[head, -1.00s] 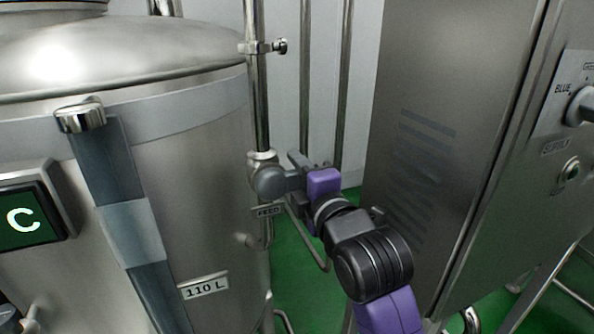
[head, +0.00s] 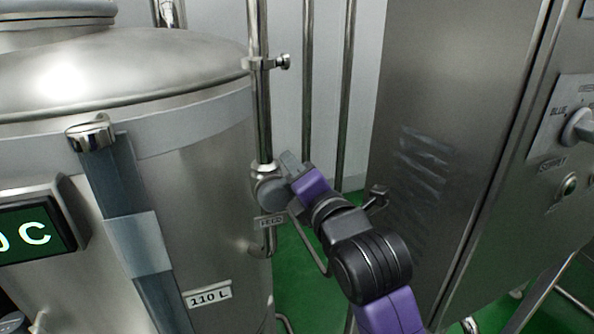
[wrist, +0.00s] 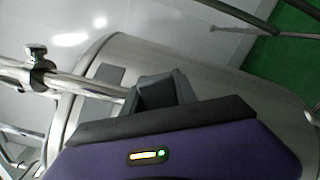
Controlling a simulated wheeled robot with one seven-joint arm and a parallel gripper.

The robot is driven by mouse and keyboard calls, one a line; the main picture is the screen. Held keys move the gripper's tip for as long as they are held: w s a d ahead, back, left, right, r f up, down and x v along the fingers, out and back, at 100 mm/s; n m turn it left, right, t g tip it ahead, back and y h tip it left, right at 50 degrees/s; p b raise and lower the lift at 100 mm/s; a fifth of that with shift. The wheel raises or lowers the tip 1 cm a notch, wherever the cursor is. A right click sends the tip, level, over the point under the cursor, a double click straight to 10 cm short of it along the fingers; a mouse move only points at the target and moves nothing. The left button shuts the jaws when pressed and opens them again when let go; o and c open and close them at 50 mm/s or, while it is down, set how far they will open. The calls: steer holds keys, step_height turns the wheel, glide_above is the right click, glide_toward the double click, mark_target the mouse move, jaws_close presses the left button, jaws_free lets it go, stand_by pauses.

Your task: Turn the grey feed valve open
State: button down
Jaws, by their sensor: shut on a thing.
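The grey feed valve (head: 269,191) sits on the vertical steel pipe beside the tank, just above a small FEED label (head: 270,222). Its round grey body shows, but its handle is mostly hidden by my gripper. My gripper (head: 288,172) comes from the lower right and is shut on the valve's handle, tilted up toward the left. In the wrist view the dark grey fingers (wrist: 160,93) are close together ahead of the purple palm. I cannot clearly make out the handle between them there.
The steel tank (head: 195,205) with a 110 L plate stands left of the pipe. A steel cabinet (head: 445,120) with a knob and button stands close on the right. Thin pipes (head: 347,90) run behind, against the wall. Green floor shows between tank and cabinet.

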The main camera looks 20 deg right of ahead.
steer(key=shift+f, duration=0.1)
stand_by(0.3)
steer(key=c, duration=1)
jaws_free()
steer(key=shift+o, duration=0.2)
steer(key=shift+s, duration=0.1)
steer(key=s+b, duration=0.1)
steer(key=s, duration=0.6)
steer(key=shift+s, duration=0.3)
